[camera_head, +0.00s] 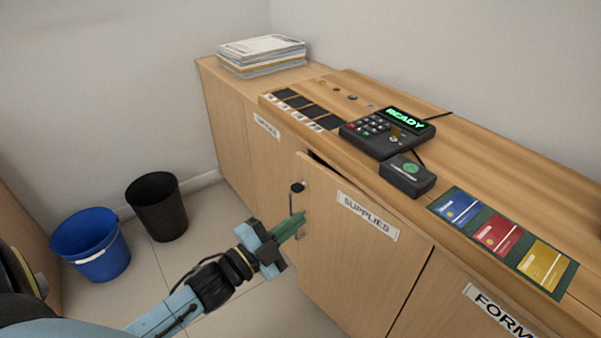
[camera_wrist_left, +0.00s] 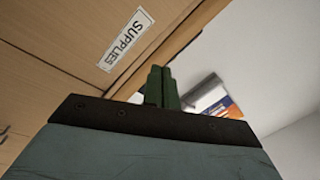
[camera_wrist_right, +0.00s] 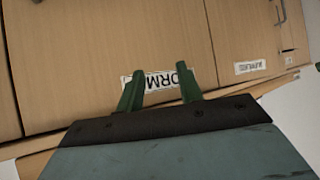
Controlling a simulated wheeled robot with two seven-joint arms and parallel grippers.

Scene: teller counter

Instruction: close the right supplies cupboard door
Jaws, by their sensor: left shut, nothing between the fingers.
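The right supplies cupboard door (camera_head: 350,260) is light wood with a white SUPPLIES label (camera_head: 367,215). It stands slightly ajar, with a dark gap along its top left corner and its left edge out from the cabinet front. A dark handle (camera_head: 297,188) is near that edge. My left gripper (camera_head: 302,219) is shut and empty, its green fingertips at the door's left part just below the handle; I cannot tell whether they touch. The label also shows in the left wrist view (camera_wrist_left: 127,38). My right gripper (camera_wrist_right: 157,72) is open and empty, facing the FORMS label (camera_wrist_right: 160,82).
The counter (camera_head: 470,165) above holds a keypad terminal (camera_head: 388,132), a small black device (camera_head: 407,176), a green mat with cards (camera_head: 503,240) and a paper stack (camera_head: 262,55). A black bin (camera_head: 157,205) and blue bucket (camera_head: 92,245) stand on the floor at left.

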